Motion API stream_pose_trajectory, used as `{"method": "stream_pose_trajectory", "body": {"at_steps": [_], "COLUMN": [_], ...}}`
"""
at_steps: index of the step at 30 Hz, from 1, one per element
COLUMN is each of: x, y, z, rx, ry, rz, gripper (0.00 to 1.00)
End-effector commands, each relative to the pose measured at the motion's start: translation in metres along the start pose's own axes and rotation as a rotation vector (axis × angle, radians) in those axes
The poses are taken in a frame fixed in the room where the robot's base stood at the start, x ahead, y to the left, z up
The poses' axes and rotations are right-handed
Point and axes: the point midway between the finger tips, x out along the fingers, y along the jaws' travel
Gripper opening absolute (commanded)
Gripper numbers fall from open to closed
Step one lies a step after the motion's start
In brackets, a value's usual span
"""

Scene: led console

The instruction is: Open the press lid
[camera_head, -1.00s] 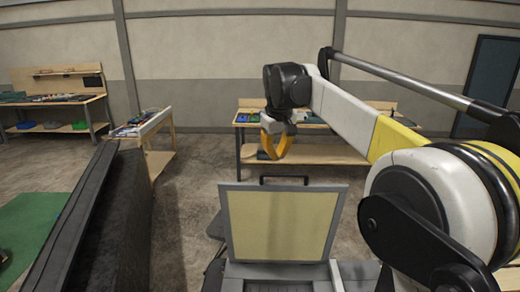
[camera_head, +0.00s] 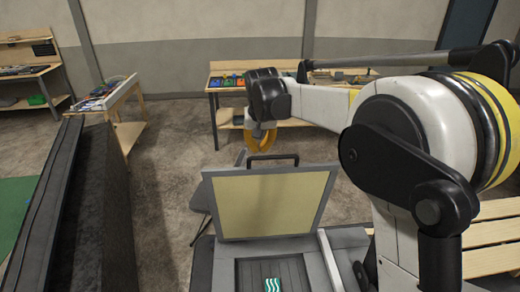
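The press lid (camera_head: 262,206) is a grey-framed panel with a pale yellow inner face. It stands raised, roughly upright, at the back of the grey press base (camera_head: 321,270). A black bar handle (camera_head: 272,158) runs along its top edge. My gripper (camera_head: 259,147), with yellow-orange fingers, points down just above and behind the left part of the handle. I cannot tell whether it touches the handle, or how far its fingers are apart.
A tall dark panel (camera_head: 95,215) stands close on the left. Workbenches with coloured bins (camera_head: 231,81) stand along the back wall, and a small wooden table (camera_head: 122,120) at left. A slatted wooden surface (camera_head: 490,240) is at lower right. Floor between is clear.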

Motion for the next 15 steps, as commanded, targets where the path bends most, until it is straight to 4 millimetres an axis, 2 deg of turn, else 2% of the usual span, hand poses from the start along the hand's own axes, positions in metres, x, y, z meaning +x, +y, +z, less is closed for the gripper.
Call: {"method": "stream_pose_trajectory", "body": {"at_steps": [1, 6, 15], "x": [-0.009, -0.013, -0.014], "y": [-0.001, -0.001, -0.001], "z": [0.009, 0.026, 0.033], "rx": [-0.002, -0.003, -0.002], "ry": [0.0, -0.001, -0.001], "rz": [-0.001, -0.001, 0.0], "gripper": [0.0, 0.0, 0.0]}}
